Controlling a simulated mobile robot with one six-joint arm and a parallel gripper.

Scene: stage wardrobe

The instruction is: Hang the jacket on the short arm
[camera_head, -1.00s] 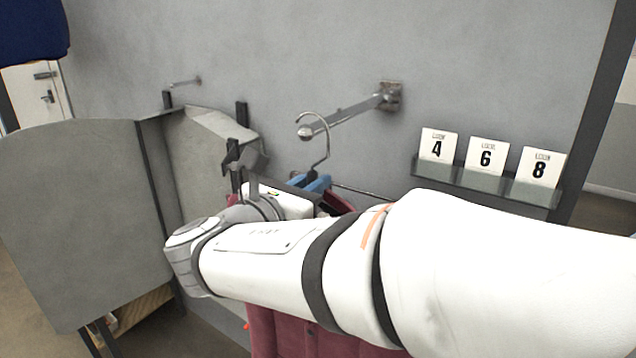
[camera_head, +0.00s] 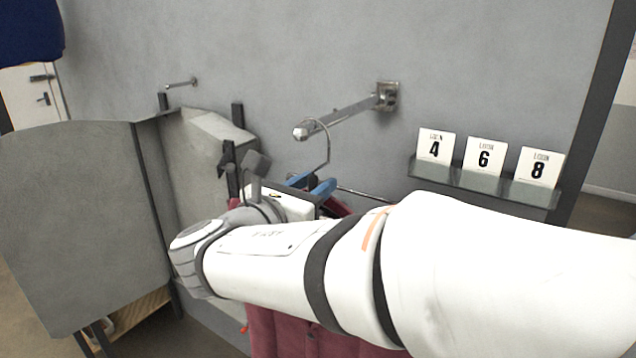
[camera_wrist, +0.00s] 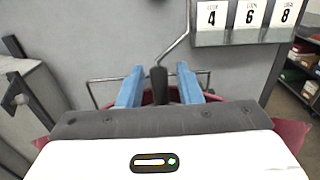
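The dark red jacket (camera_head: 285,330) hangs below my arm, which hides most of it; its edges show in the wrist view (camera_wrist: 292,132). Its hanger has a metal hook (camera_head: 328,145) and a dark neck (camera_wrist: 159,85). The hook's curve overlaps the rounded tip of a metal wall arm (camera_head: 345,113) and appears to lie over it; firm contact is hard to tell. My gripper (camera_head: 312,184) has blue fingers. In the wrist view my gripper (camera_wrist: 159,80) is open, with one finger on each side of the neck and gaps between.
A glass shelf (camera_head: 485,184) with number cards 4, 6 and 8 stands close on the right. A grey folding panel (camera_head: 80,220) stands on the left. A smaller peg (camera_head: 181,83) sits on the wall further left. A thin rail (camera_wrist: 100,80) lies behind the hanger.

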